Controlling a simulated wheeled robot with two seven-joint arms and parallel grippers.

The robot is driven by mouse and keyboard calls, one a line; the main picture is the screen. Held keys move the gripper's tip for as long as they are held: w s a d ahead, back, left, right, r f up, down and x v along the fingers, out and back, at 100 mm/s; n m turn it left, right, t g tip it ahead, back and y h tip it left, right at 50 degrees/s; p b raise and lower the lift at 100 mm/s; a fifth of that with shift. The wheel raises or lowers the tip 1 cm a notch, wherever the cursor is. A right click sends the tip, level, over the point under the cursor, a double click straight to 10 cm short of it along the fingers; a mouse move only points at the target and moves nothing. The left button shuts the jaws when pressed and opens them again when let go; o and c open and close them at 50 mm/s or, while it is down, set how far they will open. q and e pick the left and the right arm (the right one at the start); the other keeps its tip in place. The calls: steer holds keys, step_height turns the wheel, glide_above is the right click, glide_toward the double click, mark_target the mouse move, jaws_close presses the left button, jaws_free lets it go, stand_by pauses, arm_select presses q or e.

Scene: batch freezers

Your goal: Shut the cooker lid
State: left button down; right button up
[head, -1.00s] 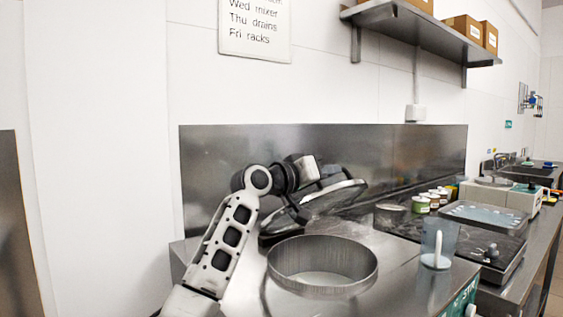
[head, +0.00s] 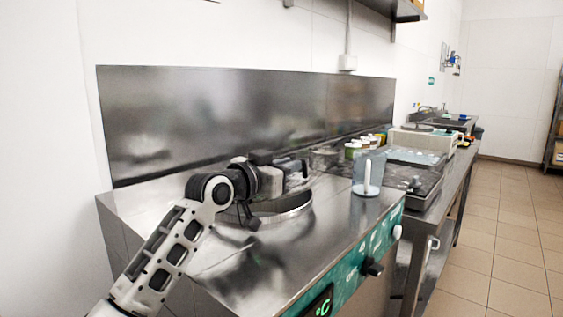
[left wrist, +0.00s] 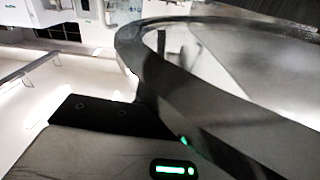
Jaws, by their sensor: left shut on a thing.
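The cooker (head: 345,222) is a steel bench unit with a teal front panel. My left gripper (head: 296,176) is above its round steel rim (head: 293,213) and covers much of the round area. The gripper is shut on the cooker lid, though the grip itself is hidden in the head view. In the left wrist view a broad curved metal band (left wrist: 185,92) with a pale, shiny inside fills the upper right, very near the camera. I cannot tell how large a gap is left between lid and rim. My right gripper is not in view.
A clear jug (head: 369,172) with a white handle stands on the cooker's right part. Beyond it are a dark hotplate (head: 424,187) and several small tubs (head: 362,146). A steel splashback (head: 240,115) rises behind. Tiled floor (head: 492,230) is free at right.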

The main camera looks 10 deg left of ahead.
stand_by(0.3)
arm_select(q)
steer(key=c, duration=1.5)
jaws_free()
steer(key=shift+a, duration=0.1)
steer(key=b+v, duration=0.1)
steer(key=v, duration=1.5)
steer(key=shift+r, duration=0.1)
steer(key=shift+c, duration=0.2)
